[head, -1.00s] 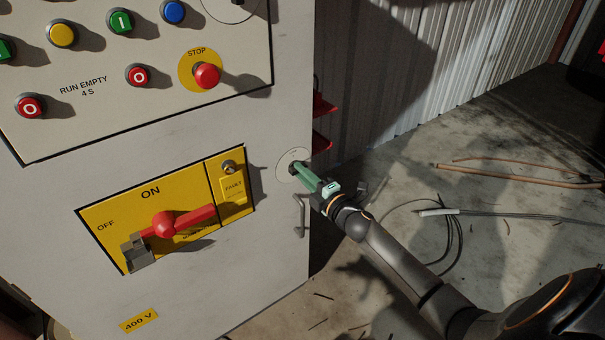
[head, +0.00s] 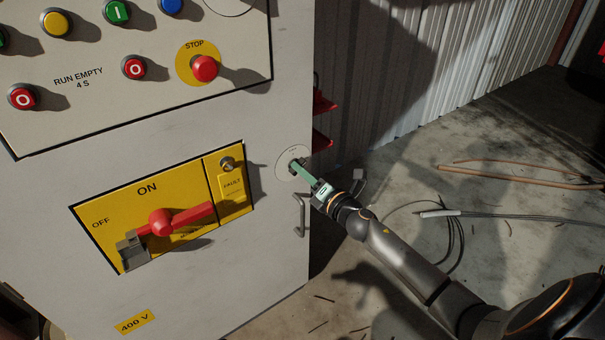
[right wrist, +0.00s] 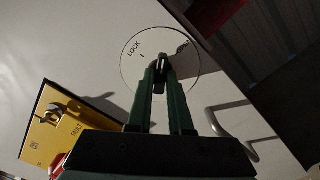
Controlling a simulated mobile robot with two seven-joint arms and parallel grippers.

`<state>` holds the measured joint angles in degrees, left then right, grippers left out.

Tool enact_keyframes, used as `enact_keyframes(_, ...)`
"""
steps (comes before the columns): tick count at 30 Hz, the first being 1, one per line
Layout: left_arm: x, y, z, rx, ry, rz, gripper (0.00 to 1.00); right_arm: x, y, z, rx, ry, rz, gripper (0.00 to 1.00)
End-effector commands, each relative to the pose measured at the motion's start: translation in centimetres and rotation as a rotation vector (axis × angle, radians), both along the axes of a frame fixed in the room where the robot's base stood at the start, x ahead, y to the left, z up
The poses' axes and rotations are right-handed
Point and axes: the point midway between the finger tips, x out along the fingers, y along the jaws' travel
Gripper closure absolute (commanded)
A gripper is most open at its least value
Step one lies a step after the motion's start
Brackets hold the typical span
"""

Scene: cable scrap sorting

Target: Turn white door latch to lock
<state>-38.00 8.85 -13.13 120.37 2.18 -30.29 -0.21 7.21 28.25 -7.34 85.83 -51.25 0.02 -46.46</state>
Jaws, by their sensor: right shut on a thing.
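The door latch is a round white plate (right wrist: 128,72) marked LOCK and OPEN, with a small dark turn-piece (right wrist: 160,64) on it. In the head view the plate (head: 284,174) is on the right part of the cabinet front, above a metal handle. My right gripper (head: 297,167) reaches it from the lower right with its green fingers. In the right wrist view the fingers (right wrist: 160,72) are shut on the turn-piece, which stands nearer OPEN than LOCK. The fingers hide part of the turn-piece. My left gripper is not in view.
The metal door handle (head: 301,215) sits just below the latch. A yellow switch panel (head: 112,216) with a red lever (head: 165,222) is to the left, and a red STOP button (head: 205,68) above. Cables (head: 450,215) lie on the floor at right.

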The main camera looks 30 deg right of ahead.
Motion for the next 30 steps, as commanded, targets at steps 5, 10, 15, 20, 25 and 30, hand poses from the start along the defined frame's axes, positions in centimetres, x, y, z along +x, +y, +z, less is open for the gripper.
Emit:
enact_keyframes(5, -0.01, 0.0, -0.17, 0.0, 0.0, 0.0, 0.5, -0.02, 0.02, -0.12, -0.066, -0.003, 0.0, 1.0)
enact_keyframes(10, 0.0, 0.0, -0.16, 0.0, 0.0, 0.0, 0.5, -0.02, 0.03, -0.12, -0.066, -0.002, 0.0, 1.0)
enact_keyframes(15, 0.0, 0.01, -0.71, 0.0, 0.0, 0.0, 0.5, -0.02, 0.05, -0.29, -0.228, -0.015, 0.002, 1.0)
enact_keyframes(20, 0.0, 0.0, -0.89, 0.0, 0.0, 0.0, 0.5, -0.04, 0.1, -0.2, -0.402, -0.03, 0.002, 1.0)
enact_keyframes(25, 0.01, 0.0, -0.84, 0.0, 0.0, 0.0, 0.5, -0.04, 0.09, -0.16, -0.413, -0.03, 0.001, 1.0)
enact_keyframes(30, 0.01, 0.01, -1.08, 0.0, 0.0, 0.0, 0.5, -0.04, 0.05, -0.24, -0.535, -0.039, 0.001, 1.0)
